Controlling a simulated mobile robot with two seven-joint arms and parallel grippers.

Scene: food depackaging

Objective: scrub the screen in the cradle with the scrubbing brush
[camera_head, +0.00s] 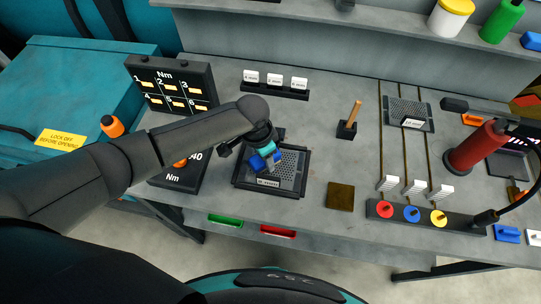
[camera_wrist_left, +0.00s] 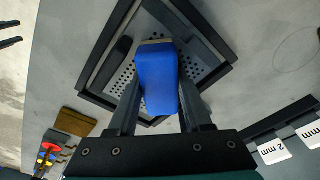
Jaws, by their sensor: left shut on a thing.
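The perforated grey screen (camera_head: 290,168) lies in a dark square cradle (camera_head: 304,190) at the middle of the bench. My left gripper (camera_head: 268,156) is over the screen's upper-left part. It is shut on the scrubbing brush, whose blue body (camera_wrist_left: 158,80) sits between the fingers in the left wrist view. The brush also shows as a blue patch (camera_head: 258,164) in the head view. The brush hides part of the screen, and whether its bristles touch the mesh cannot be told. The screen's holes (camera_wrist_left: 197,70) show beside the brush. My right gripper is not in view.
A torque board (camera_head: 172,86) stands behind my left arm. White tags on a black rack (camera_head: 275,91) and a wooden-handled tool in a stand (camera_head: 346,130) are behind the cradle. A brown pad (camera_head: 340,196) lies to its right. Another perforated screen (camera_head: 408,112) and a red cylinder (camera_head: 476,147) are farther right.

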